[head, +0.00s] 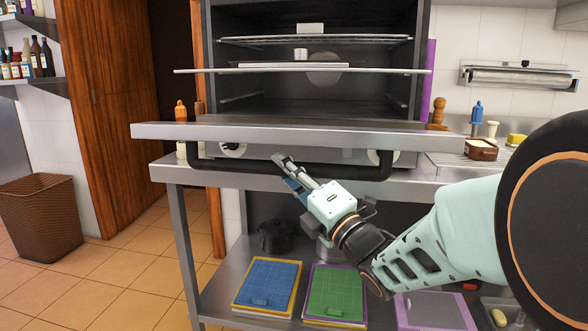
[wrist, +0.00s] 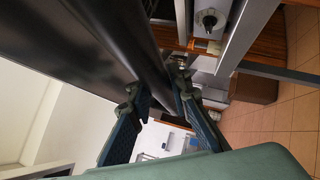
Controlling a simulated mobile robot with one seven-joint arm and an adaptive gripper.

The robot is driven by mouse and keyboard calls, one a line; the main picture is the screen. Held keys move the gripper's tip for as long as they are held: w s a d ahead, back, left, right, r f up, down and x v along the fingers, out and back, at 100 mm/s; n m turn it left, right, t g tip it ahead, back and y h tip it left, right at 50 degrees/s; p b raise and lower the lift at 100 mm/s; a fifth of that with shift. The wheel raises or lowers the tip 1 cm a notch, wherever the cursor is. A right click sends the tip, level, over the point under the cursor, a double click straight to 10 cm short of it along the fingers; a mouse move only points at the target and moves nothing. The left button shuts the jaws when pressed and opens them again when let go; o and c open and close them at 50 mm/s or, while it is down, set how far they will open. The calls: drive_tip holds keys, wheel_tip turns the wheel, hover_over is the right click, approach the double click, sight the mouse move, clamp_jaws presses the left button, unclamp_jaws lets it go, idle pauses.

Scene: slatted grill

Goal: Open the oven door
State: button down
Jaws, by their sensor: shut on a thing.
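The oven (head: 320,90) stands open, its dark inside and wire racks showing in the head view. Its door (head: 290,131) is swung down to about level and juts out towards me as a steel slab. The black handle bar (head: 235,173) hangs under the door's front edge. My gripper (head: 287,170) is at the middle of this bar, reaching up from the lower right, and is shut on it. In the wrist view the two blue-padded fingers (wrist: 160,95) are either side of the dark handle (wrist: 148,55). The exact contact is partly hidden.
The steel counter (head: 435,174) under the oven has a lower shelf with a blue board (head: 268,284), a green board (head: 336,292) and a dark pot (head: 277,236). A wicker basket (head: 42,217) stands at left. The tiled floor between is clear.

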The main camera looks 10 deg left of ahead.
drive_tip(key=c, duration=1.8)
unclamp_jaws()
drive_tip(key=shift+s+a, duration=0.15)
drive_tip(key=shift+s, duration=0.1)
drive_tip(key=shift+o, duration=0.2)
drive_tip(key=shift+w, duration=0.1)
drive_tip(key=v, duration=1.2)
